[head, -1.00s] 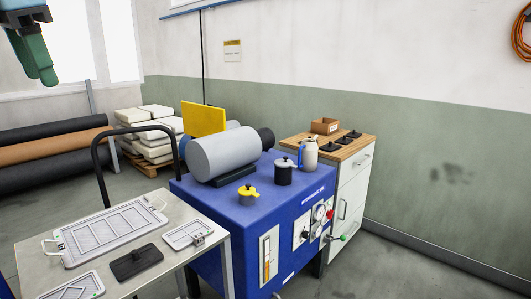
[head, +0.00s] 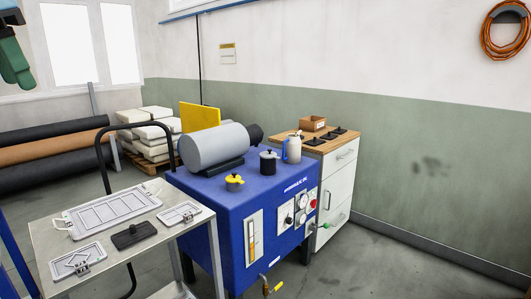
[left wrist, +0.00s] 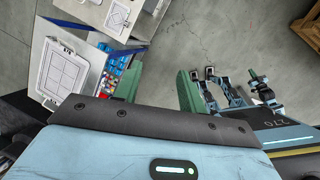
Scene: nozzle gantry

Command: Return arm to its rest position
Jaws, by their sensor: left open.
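My left gripper shows at the top left edge of the head view (head: 14,65), raised well above the bench and cut off by the frame, with green fingers. In the left wrist view its two green fingers stand wide apart (left wrist: 157,88) with nothing between them but grey floor behind. My right gripper cannot be made out in either view.
A metal cart (head: 45,230) with framed plates stands front left. Beside it is a blue machine (head: 215,205) carrying a grey cylinder (head: 212,147) and small pots. A wood-topped cabinet (head: 340,185) stands behind it. Floor at right is clear.

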